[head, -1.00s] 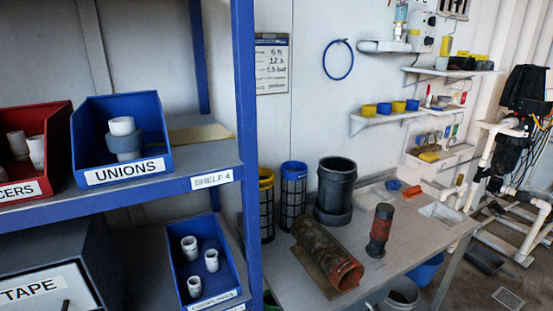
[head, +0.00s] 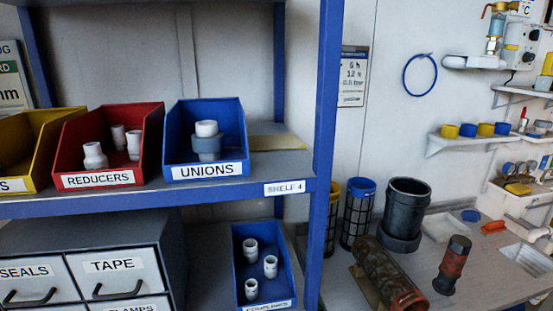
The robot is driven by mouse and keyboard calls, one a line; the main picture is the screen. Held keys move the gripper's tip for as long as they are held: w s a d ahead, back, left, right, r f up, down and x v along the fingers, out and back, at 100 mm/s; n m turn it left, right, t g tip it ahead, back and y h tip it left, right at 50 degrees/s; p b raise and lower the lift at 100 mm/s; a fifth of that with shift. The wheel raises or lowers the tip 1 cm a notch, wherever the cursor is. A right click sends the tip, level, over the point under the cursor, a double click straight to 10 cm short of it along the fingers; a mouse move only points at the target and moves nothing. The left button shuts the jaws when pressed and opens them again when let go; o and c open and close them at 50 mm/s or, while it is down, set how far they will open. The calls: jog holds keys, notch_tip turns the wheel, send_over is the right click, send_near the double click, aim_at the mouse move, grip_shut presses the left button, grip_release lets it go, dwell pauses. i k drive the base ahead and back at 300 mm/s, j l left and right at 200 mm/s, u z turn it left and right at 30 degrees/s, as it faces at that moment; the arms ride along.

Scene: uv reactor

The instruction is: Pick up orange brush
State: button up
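A small orange object (head: 493,227), which looks like the orange brush, lies on the grey workbench (head: 400,290) at the right. It is near the back of the bench, beside a small blue cap (head: 470,215) and left of a light inset basin (head: 527,258). It is too small in the head view to make out bristles or a handle. No part of it looks covered. My gripper is not in view.
A blue-framed shelf (head: 325,170) with blue, red and yellow bins stands at the left, close to the bench. On the bench, a black cylinder (head: 407,210), a rusty pipe (head: 385,270) and a dark red-banded cylinder (head: 453,265) stand or lie left of the orange object.

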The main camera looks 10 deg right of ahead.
aim_at(497, 227)
jog(key=z, duration=1.25)
